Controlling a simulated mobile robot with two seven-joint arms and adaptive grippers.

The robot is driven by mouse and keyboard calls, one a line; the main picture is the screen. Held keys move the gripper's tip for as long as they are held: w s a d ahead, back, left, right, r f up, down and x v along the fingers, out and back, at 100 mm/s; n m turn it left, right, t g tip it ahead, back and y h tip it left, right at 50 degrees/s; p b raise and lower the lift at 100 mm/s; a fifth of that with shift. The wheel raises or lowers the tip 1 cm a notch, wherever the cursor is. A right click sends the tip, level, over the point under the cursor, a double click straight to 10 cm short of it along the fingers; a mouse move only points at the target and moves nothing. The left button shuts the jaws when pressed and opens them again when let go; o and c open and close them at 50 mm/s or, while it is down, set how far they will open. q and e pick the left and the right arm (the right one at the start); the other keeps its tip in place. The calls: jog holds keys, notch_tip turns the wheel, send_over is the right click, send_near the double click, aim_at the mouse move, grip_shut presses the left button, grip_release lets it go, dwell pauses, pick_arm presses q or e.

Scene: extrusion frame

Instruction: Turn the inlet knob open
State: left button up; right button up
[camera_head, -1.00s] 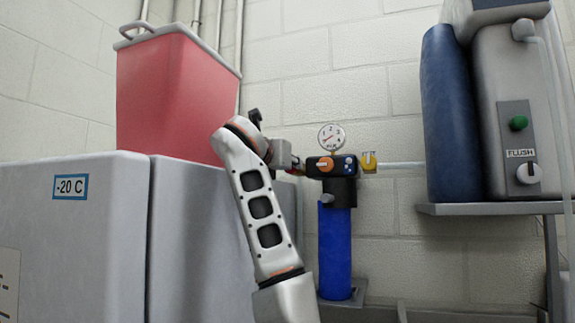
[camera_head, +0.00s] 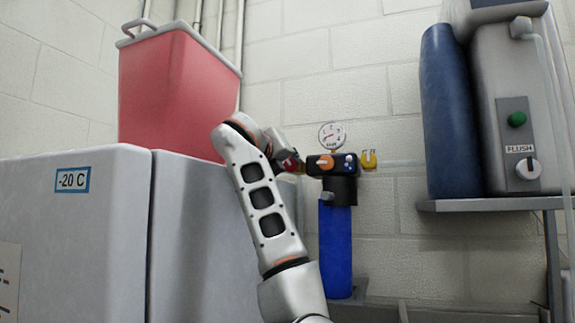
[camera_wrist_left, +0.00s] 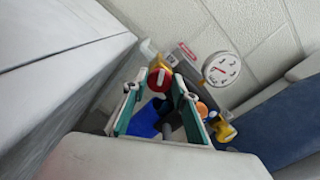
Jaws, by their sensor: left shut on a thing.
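The red inlet knob (camera_head: 291,165) is on the left side of the filter head (camera_head: 340,187), partly hidden by my left gripper (camera_head: 284,157). In the left wrist view, the red knob (camera_wrist_left: 160,79) sits between the two fingertips of my left gripper (camera_wrist_left: 155,90), which is shut on it. A pale mark crosses the knob's face; its exact angle is hard to read. My right gripper is not in view.
A round gauge (camera_head: 332,136), an orange knob (camera_head: 326,162) and a yellow knob (camera_head: 369,160) sit close by, above the blue filter bowl (camera_head: 335,240). A -20 C freezer (camera_head: 105,230) with a red bin (camera_head: 170,95) stands left. A shelf (camera_head: 480,205) holds a machine at right.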

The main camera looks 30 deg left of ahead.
pick_arm(q)
jog(key=shift+n, duration=0.5)
jog(key=o, duration=1.1)
jog(key=shift+c, duration=0.2)
jog(key=v, duration=1.2)
jog(key=shift+r, duration=0.1)
